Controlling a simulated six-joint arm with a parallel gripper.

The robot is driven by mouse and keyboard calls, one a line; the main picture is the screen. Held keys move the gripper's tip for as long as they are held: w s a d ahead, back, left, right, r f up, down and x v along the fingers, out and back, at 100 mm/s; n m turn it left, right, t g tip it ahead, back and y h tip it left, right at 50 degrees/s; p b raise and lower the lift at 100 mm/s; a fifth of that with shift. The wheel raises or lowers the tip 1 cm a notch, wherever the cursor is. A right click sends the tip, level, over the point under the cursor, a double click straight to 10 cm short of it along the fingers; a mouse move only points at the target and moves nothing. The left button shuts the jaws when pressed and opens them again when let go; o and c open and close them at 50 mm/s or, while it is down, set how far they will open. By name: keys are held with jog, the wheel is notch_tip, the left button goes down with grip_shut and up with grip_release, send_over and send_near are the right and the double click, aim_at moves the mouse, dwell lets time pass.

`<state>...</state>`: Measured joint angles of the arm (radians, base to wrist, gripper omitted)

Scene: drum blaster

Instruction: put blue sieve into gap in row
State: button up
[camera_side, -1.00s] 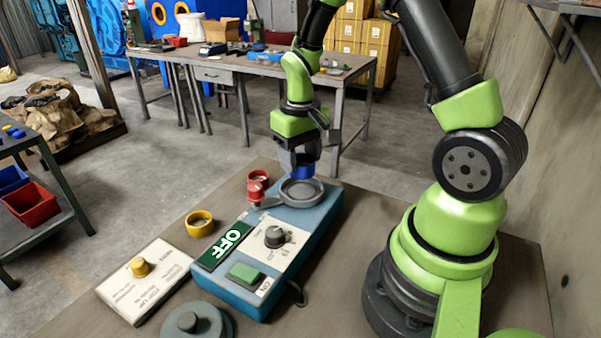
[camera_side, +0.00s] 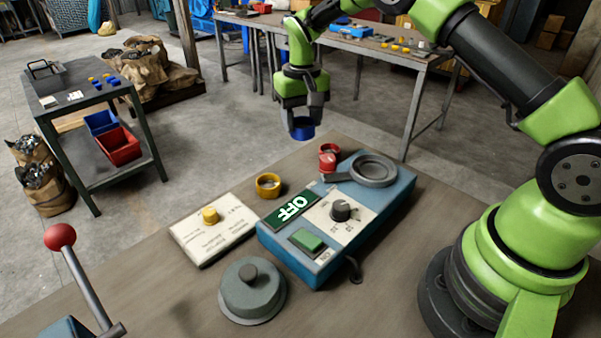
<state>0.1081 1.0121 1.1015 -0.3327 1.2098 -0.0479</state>
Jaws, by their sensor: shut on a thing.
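My gripper (camera_side: 302,110) is shut on the blue sieve (camera_side: 302,131), a short blue ring. It holds the sieve upright in the air, above and behind the bench's far edge as seen here. A red sieve (camera_side: 328,158) stands on the bench to the lower right of it, beside the machine. A yellow sieve (camera_side: 268,186) stands on the bench to the lower left. Bare bench top shows between the yellow and red sieves. The grey ring seat (camera_side: 374,170) on the machine is empty.
The blue machine (camera_side: 335,228) has a dark knob, a green button and an OFF sign. A white plate with a yellow knob (camera_side: 211,216) and a grey lidded pan (camera_side: 252,292) stand left and in front. A red-balled lever (camera_side: 60,238) is at the lower left.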

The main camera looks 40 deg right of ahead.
aim_at(299, 173)
jog(key=f, duration=1)
jog(key=shift+w+a+f, duration=0.15)
jog(key=shift+w, duration=0.05)
jog(key=shift+f, duration=0.1)
jog(key=o, duration=0.9)
jog(key=shift+o, duration=0.2)
